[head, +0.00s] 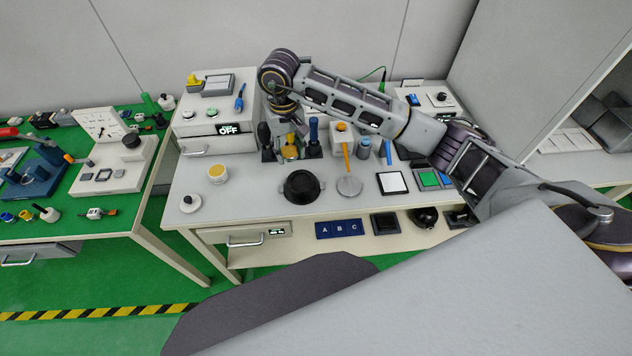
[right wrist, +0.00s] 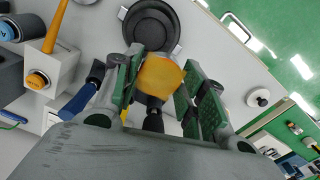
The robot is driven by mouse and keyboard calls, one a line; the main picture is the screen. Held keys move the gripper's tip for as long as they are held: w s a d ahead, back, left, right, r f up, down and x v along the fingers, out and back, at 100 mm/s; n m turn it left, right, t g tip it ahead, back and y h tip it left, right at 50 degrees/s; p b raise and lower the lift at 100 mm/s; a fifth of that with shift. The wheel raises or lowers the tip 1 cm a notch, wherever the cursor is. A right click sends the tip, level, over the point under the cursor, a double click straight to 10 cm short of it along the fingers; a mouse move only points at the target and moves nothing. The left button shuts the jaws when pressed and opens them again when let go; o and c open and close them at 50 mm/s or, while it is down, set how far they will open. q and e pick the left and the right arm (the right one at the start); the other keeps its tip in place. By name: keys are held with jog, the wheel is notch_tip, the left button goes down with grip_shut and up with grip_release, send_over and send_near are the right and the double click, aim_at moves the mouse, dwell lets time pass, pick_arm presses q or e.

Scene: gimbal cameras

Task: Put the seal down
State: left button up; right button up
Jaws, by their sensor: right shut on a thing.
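The seal is a yellow-orange piece (right wrist: 160,77) between the fingers of my right gripper (right wrist: 166,92) in the right wrist view. In the head view the right gripper (head: 287,138) points down over the back of the white table, and the yellow seal (head: 290,153) shows at its tips. The gripper is shut on it. I cannot tell whether the seal's underside touches the table. A blue-handled tool (head: 314,132) stands just right of it, and a black-handled tool (head: 265,143) just left. My left gripper is not in view.
A black round dish (head: 301,186) lies in front of the gripper, with a grey disc (head: 349,186) to its right. A white box with an orange top (head: 341,132) stands farther right. A yellow-lidded jar (head: 217,173) is at left. The table (head: 246,194) is bare between jar and dish.

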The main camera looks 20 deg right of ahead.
jog(key=shift+s+d+m, duration=0.3)
jog(key=shift+s+d, duration=0.2)
jog(key=shift+d, duration=0.35)
jog(key=shift+s+d, duration=0.3)
jog(key=shift+m, duration=0.3)
jog(key=shift+f, duration=0.1)
